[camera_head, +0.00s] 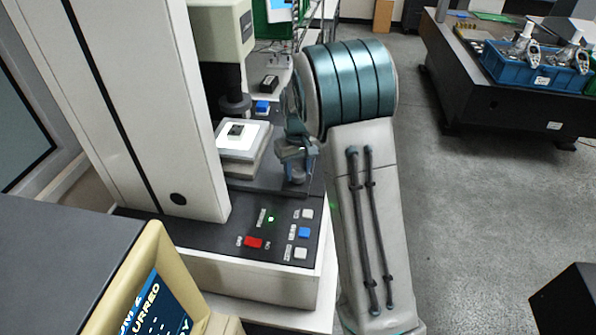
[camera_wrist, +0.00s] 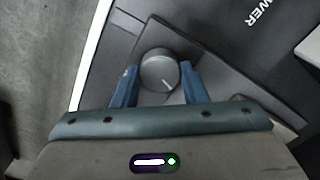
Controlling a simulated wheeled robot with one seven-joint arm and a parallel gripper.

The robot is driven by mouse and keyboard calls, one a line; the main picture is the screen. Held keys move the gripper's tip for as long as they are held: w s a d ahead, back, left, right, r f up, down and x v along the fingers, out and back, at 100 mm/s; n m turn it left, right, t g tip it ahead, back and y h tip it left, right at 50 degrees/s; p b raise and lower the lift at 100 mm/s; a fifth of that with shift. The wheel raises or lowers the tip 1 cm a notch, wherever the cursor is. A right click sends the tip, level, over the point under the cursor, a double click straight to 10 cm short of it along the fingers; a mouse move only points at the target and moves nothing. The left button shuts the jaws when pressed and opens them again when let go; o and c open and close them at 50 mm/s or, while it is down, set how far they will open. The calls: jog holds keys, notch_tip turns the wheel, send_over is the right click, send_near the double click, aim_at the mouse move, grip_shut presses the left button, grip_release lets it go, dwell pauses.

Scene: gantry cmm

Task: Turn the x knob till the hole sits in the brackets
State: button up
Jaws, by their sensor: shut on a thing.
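My gripper (camera_wrist: 160,88) shows in the wrist view with its two blue fingers on either side of a round grey knob (camera_wrist: 158,68), shut on it. In the head view my gripper (camera_head: 298,172) is at the right side of the measuring machine's base, and the knob is hidden there. A lit white stage (camera_head: 236,151) carries a small dark part (camera_head: 236,130) under the machine's lens (camera_head: 235,103). The hole and the brackets cannot be made out. A screen (camera_head: 158,303) at the lower left is cut off and reads partly "BLURRED".
The machine's front panel holds a red switch (camera_head: 254,242), a blue button (camera_head: 304,233) and pale buttons. A tall white column (camera_head: 150,100) stands left of the stage. A dark table (camera_head: 480,95) with a blue bin (camera_head: 535,72) stands at the right; the floor between is clear.

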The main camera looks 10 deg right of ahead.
aim_at(298, 172)
jog(key=m+b, duration=0.1)
jog(key=m, duration=0.5)
jog(key=shift+r+m, duration=0.1)
jog(key=shift+m, duration=0.3)
dwell(0.4)
jog(key=o, duration=1)
notch_tip(298, 172, up, 14)
jog(key=shift+f+b, duration=0.1)
jog(key=shift+b, duration=0.45)
